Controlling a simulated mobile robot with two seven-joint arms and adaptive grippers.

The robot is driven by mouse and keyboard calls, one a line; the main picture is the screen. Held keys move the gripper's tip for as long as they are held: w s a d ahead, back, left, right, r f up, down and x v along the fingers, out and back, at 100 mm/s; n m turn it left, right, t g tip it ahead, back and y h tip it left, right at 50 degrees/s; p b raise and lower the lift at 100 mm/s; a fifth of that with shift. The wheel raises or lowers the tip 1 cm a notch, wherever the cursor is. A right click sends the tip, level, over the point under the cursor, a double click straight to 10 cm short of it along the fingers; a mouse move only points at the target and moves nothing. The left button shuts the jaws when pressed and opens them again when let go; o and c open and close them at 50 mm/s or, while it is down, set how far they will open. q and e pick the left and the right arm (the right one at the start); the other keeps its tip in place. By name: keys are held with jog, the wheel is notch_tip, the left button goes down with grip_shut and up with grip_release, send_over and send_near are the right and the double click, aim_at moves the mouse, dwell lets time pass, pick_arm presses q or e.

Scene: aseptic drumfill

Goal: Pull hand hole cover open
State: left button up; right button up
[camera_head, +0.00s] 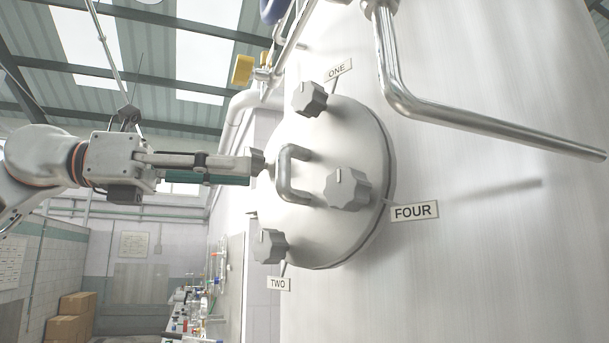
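The hand hole cover (340,140) is a round, domed metal plate on the large pale tank wall. It looks seated against the wall. A U-shaped grey handle (284,177) stands out from its middle. Grey lobed knobs sit around it, by labels ONE (309,99), TWO (270,246) and FOUR (347,188). My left gripper (253,166) reaches in from the left, its tips just left of the handle. I see it side-on, so its opening and any contact with the handle are unclear. My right gripper is not in view.
A bent metal pipe (440,108) juts across the tank wall at upper right. Yellow-handled pipework (243,69) is above left of the cover. A bench with glassware (200,305) and stacked cardboard boxes (72,318) are in the background. Open space lies left of the cover.

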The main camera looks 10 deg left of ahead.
aim_at(282, 179)
pick_arm(q)
jog(key=shift+p+x, duration=0.45)
jog(key=shift+x, duration=3.3)
grip_shut()
